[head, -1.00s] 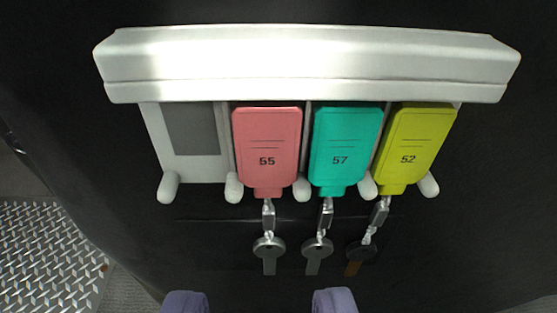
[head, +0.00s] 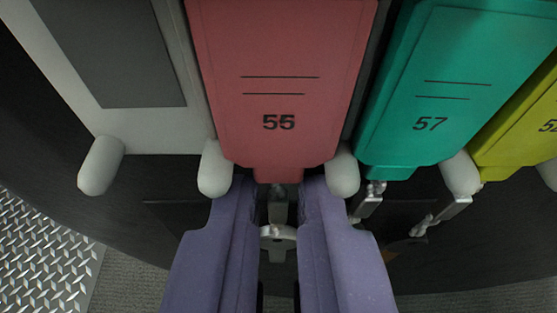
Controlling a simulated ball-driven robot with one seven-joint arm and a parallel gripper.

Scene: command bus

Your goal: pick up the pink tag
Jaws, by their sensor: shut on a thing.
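The pink tag (head: 280,60), marked 55, hangs in its slot of the rack, between two pale rounded pegs. A metal clip and a key (head: 277,237) hang below it, partly hidden by my fingers. My gripper (head: 280,190) has two purple fingers at the tag's narrow lower end. The fingers are closed on that lower end from both sides. The tag still sits in the rack, upright.
A teal tag (head: 440,90) marked 57 hangs close on the right, with a yellow-green tag (head: 525,125) beyond it. An empty grey slot (head: 115,50) is on the left. Pale pegs (head: 101,165) stick out along the rack's lower edge. Metal tread plate (head: 40,250) shows at lower left.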

